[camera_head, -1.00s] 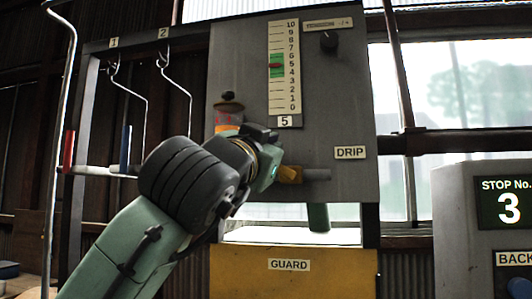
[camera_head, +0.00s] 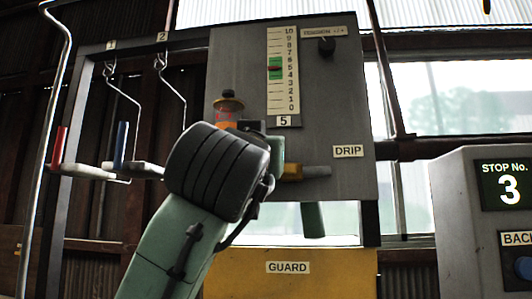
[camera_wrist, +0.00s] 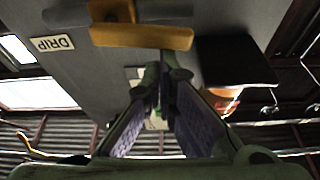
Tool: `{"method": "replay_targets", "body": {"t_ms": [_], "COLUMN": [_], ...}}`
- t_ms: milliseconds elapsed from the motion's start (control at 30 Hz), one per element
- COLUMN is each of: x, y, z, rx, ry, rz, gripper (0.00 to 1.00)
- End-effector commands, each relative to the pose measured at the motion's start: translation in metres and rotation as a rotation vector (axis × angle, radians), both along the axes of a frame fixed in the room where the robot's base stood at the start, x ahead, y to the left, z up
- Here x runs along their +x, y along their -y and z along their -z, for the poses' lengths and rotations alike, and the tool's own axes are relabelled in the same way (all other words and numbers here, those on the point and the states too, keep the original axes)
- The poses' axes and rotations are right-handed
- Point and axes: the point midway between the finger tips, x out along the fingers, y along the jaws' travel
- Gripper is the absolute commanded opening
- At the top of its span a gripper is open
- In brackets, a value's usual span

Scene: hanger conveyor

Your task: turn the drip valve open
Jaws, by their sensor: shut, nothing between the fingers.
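The drip valve is a short brass-coloured lever (camera_head: 292,172) on a grey pipe low on the grey panel, left of the DRIP label (camera_head: 348,151). It lies roughly level in the head view. In the wrist view the brass lever (camera_wrist: 150,37) crosses the top of the picture, with the DRIP label (camera_wrist: 52,43) to its left. My gripper (camera_wrist: 166,68) is shut and empty, its fingertips just below the lever in that picture. I cannot tell whether they touch it. In the head view my wrist hides most of the gripper.
An orange-banded jar (camera_head: 227,110) sits on the panel above my wrist. A scale (camera_head: 283,72) and a black knob (camera_head: 326,46) are higher up. A yellow guard (camera_head: 288,280) is below. Hooks and red (camera_head: 58,147) and blue (camera_head: 121,144) handles are at left, a control box (camera_head: 470,220) at right.

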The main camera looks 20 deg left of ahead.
Motion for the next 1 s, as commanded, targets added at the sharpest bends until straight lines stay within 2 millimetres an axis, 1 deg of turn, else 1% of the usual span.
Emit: {"method": "replay_targets", "body": {"t_ms": [33, 300, 800, 900, 1000], "x": [0.001, 0.000, 0.000, 0.001, 0.006], "y": [0.000, -0.003, -0.003, -0.004, -0.006], "z": [0.003, 0.005, 0.004, 0.000, -0.010], "rx": [-0.023, -0.090, -0.098, -0.099, -0.100], "ry": [0.004, 0.020, 0.023, 0.023, 0.022], "rz": [0.004, 0.000, 0.000, 0.000, 0.002], "gripper": [0.00, 0.00, 0.00, 0.00, 0.00]}}
